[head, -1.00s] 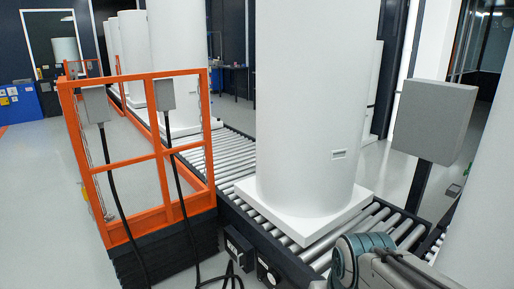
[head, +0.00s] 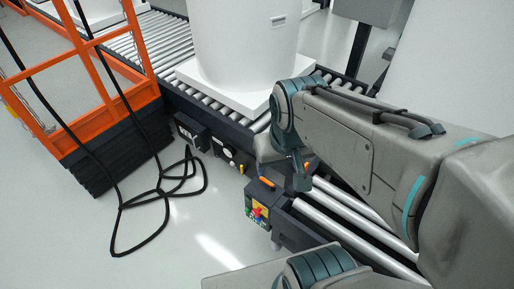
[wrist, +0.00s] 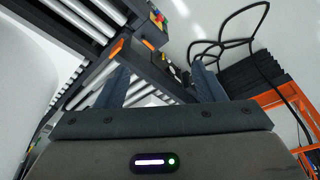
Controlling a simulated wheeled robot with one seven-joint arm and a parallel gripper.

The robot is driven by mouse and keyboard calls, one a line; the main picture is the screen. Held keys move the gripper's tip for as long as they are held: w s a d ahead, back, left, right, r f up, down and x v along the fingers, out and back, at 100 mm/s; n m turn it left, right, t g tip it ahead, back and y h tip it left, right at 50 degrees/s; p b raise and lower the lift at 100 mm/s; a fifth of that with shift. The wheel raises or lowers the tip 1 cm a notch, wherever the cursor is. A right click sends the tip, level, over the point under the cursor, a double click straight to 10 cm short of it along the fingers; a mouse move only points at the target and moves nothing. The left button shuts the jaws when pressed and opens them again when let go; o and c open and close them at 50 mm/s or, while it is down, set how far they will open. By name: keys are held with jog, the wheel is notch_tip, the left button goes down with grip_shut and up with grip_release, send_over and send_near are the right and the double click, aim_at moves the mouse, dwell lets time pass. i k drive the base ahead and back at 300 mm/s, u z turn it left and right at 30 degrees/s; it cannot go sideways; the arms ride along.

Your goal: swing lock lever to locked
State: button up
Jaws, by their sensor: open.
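Two small orange handles show at the conveyor junction; I cannot tell for sure which is the lock lever. One orange handle (head: 267,182) is at the top of the button box, and it shows in the wrist view (wrist: 148,44). The other orange handle (head: 306,168) is close beside my gripper (head: 290,178) and shows longer in the wrist view (wrist: 117,47), just beyond the left finger's tip. My gripper is open, with nothing between its fingers (wrist: 160,73). The arm partly hides the rail behind it in the head view.
A button box (head: 257,213) with coloured buttons is at the conveyor corner. A white tank (head: 235,50) stands on the roller conveyor (head: 140,35). Black cable (head: 150,205) loops on the floor, next to an orange guard frame (head: 130,60).

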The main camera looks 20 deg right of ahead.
aim_at(273, 185)
jog(key=z, duration=0.55)
jog(key=k, duration=1.3)
jog(key=u, duration=0.05)
jog(key=i, duration=0.5)
jog(key=u, duration=0.7)
jog(key=i, duration=1.2)
jog(key=z, duration=0.5)
